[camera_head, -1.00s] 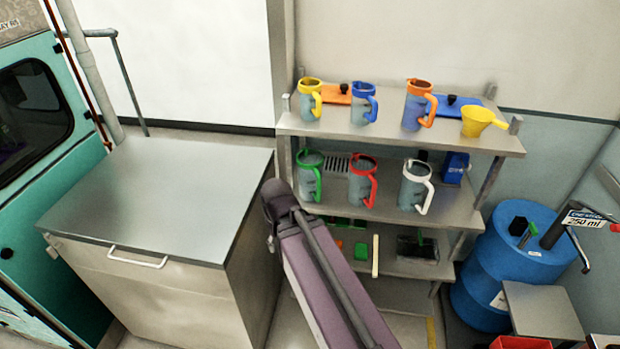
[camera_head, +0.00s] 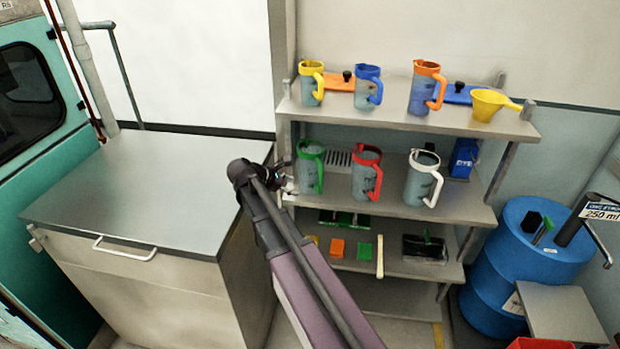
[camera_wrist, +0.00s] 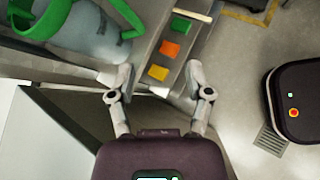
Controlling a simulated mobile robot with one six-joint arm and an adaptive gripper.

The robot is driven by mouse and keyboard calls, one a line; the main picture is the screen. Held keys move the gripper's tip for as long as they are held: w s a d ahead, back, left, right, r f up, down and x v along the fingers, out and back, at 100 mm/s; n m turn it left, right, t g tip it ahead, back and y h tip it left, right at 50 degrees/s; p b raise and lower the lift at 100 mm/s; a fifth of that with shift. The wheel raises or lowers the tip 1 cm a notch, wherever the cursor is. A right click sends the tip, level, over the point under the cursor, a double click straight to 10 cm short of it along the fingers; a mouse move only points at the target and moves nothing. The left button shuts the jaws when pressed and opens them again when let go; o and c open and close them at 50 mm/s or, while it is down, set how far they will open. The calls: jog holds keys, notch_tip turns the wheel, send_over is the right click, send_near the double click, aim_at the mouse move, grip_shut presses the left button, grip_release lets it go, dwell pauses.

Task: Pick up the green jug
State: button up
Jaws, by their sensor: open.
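The green jug (camera_head: 310,170) has a clear body with a green rim and green handle. It stands upright at the left end of the middle shelf (camera_head: 397,203), beside the red jug (camera_head: 367,172). In the wrist view the green jug (camera_wrist: 88,30) lies at the upper left, partly cut off by the frame. My gripper (camera_wrist: 160,78) is open and empty, with its fingers spread below and to the right of the jug, apart from it. In the head view my gripper (camera_head: 284,180) is just left of the jug and partly hidden by my wrist.
The top shelf (camera_head: 400,117) holds yellow, blue and orange jugs and a yellow funnel (camera_head: 490,104). A white-rimmed jug (camera_head: 423,178) stands right of the red one. A steel cabinet (camera_head: 150,180) is to the left. A blue drum (camera_head: 525,260) stands at the right.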

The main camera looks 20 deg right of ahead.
aim_at(309, 174)
jog(key=w+n+h+b, duration=0.1)
jog(key=w+n, duration=0.1)
jog(key=w+r+n+h, duration=0.1)
jog(key=w+n, duration=0.1)
jog(key=shift+w+d+r+h+b, duration=0.15)
jog(key=shift+w+d+h+b, duration=0.05)
jog(key=shift+w+h+b, duration=0.15)
jog(key=shift+d, duration=0.1)
jog(key=shift+b+x, duration=1.7)
jog(key=shift+x, duration=2.55)
jog(key=shift+w, duration=0.15)
